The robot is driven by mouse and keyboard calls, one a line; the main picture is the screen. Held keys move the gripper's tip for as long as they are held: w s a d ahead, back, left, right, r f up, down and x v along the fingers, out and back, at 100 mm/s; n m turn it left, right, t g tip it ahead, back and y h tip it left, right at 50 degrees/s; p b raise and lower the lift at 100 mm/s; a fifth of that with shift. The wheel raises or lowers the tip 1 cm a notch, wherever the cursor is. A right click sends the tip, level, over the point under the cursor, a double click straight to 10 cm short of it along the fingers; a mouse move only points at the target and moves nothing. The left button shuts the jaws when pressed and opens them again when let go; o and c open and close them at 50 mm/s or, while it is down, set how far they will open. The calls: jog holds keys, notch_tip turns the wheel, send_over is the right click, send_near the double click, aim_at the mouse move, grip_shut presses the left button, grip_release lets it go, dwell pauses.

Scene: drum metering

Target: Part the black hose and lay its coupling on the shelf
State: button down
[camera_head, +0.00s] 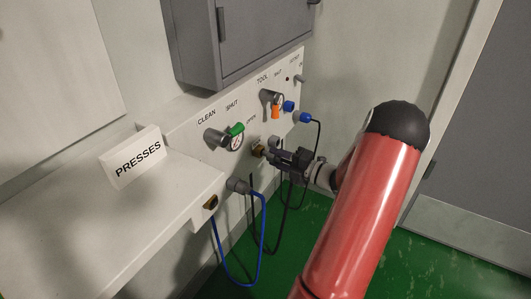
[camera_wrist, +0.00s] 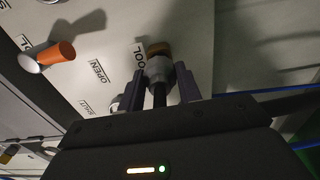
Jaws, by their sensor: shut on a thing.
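My gripper (camera_head: 275,156) is in front of the white panel, shut on a grey coupling (camera_wrist: 160,71). In the wrist view the fingers (camera_wrist: 159,82) stand on either side of the coupling. The black hose (camera_wrist: 160,96) runs from it back between the fingers. A brass fitting (camera_wrist: 158,48) sits at the coupling's far end and looks to touch it; it also shows on the panel in the head view (camera_head: 258,150). Black hose (camera_head: 284,215) hangs in loops below my gripper. The white shelf (camera_head: 75,225) is at the left, level and mostly bare.
A sign reading PRESSES (camera_head: 138,158) stands on the shelf. The panel has a green valve handle (camera_head: 236,130), an orange handle (camera_head: 276,111) and a blue connector (camera_head: 305,117). A blue hose (camera_head: 263,225) hangs from a grey coupling (camera_head: 238,185). A grey cabinet (camera_head: 245,40) is above.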

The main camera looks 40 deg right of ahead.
aim_at(281, 159)
jog(key=shift+p+v, duration=1.1)
jog(key=shift+v, duration=0.75)
jog(key=shift+s, duration=0.1)
jog(key=shift+p+v, duration=0.6)
jog(key=shift+v, duration=1.3)
